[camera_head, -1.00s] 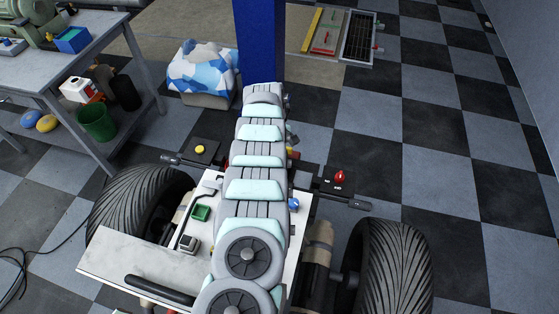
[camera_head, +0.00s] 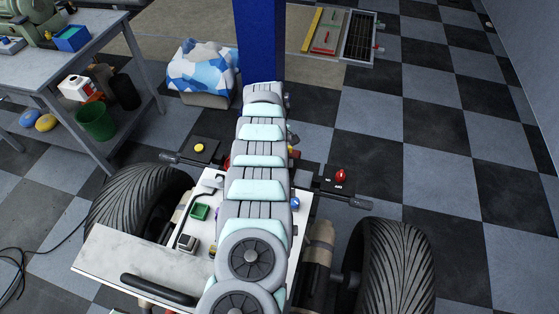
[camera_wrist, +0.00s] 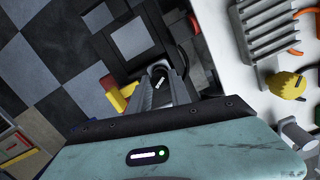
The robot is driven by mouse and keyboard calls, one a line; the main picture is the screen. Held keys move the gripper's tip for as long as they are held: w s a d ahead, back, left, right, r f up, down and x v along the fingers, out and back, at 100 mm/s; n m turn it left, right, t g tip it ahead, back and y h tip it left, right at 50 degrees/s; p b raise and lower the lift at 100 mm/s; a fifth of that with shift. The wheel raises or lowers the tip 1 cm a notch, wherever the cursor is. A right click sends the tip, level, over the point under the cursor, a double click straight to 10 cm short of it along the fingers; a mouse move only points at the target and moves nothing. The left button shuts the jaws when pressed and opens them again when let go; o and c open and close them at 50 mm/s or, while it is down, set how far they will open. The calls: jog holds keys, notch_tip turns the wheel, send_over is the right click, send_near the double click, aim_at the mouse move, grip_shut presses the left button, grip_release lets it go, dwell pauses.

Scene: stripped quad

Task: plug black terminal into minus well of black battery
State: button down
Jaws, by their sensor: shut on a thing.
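My gripper (camera_wrist: 160,85) shows in the wrist view, its two grey fingers pointing away from the camera. It is shut on a small dark piece with a pale mark, which looks like the black terminal (camera_wrist: 158,78). A black cable (camera_wrist: 184,58) curves beside the fingers. Dark shapes lie beyond the fingertips, but I cannot tell which is the black battery, and I cannot make out its minus well. In the head view my own arm covers the middle of the quad and hides my gripper, the terminal and any battery below it.
The white deck (camera_head: 105,262) carries a green box (camera_head: 200,212) and a small grey box (camera_head: 187,243). A red knob (camera_head: 341,175) and a yellow knob (camera_head: 198,147) stand on side panels. The wrist view shows a finned grey block (camera_wrist: 268,30) and a yellow cap (camera_wrist: 287,84) at right.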

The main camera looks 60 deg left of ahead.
jog(key=shift+f+b, duration=1.05)
jog(key=shift+b, duration=0.1)
jog(key=c, duration=1.1)
grip_release()
jog(key=shift+r, duration=0.1)
jog(key=r+p, duration=0.1)
jog(key=r, duration=0.2)
jog(key=r+p, duration=0.1)
jog(key=r, duration=0.3)
jog(key=a+r+p, duration=0.1)
jog(key=r, duration=0.2)
jog(key=shift+s+r, duration=0.35)
